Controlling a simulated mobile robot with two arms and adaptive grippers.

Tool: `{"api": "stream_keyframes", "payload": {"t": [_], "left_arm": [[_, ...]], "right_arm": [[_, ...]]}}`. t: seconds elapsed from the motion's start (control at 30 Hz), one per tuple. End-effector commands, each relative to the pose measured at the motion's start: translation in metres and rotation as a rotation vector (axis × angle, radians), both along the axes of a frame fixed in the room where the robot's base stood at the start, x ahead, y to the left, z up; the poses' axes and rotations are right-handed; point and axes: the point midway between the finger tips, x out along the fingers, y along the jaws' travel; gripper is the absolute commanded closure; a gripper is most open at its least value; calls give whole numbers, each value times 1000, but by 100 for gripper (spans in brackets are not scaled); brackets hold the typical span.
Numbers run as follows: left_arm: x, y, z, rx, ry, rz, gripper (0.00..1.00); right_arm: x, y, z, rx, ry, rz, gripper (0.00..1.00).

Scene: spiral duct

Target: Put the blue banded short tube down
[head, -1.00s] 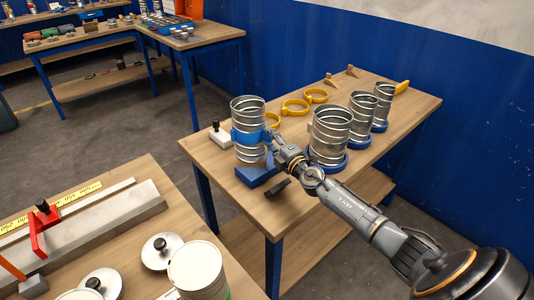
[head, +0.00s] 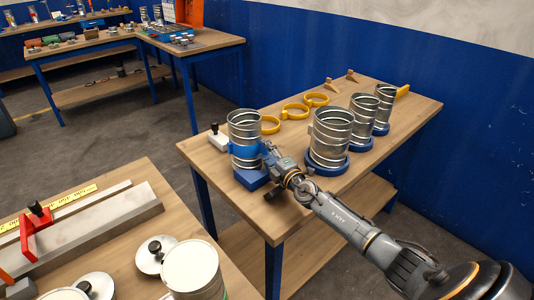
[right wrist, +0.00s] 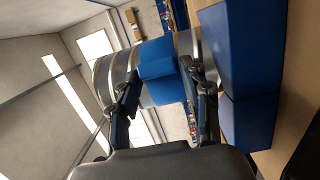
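The blue banded short tube (head: 245,124) is a ribbed metal tube with a blue band, upright over a blue block (head: 250,180) at the table's near left corner. Its lower end appears to rest on the block. My right gripper (head: 268,156) is at the band from the right, shut on the tube. In the right wrist view the tube (right wrist: 184,45) lies sideways, its band between the fingers (right wrist: 168,88), with the blue block (right wrist: 252,55) close against its end. My left gripper is not in view.
Several metal tubes (head: 330,135) on blue bases stand to the right, close to my right arm. Yellow rings (head: 294,111) lie behind. A white block with a black knob (head: 217,140) stands left of the tube.

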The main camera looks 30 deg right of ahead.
Motion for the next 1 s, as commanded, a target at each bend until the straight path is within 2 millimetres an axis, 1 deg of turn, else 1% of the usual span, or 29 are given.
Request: {"api": "stream_keyframes", "payload": {"t": [0.23,0.33,0.37,0.47,0.67,0.8,0.9,1.0], "left_arm": [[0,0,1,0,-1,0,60],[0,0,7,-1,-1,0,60],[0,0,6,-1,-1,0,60],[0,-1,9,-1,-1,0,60],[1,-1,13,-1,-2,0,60],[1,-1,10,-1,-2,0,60],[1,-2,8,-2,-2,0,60],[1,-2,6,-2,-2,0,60]], "right_arm": [[0,0,1,0,0,0,52],[0,0,7,-2,0,0,52],[-4,0,3,-1,2,0,52],[-18,1,3,-1,2,1,52],[-59,2,2,0,4,1,52],[-86,3,0,-1,3,1,52],[-101,4,0,-1,2,2,52],[-111,4,1,0,1,1,52]]}}
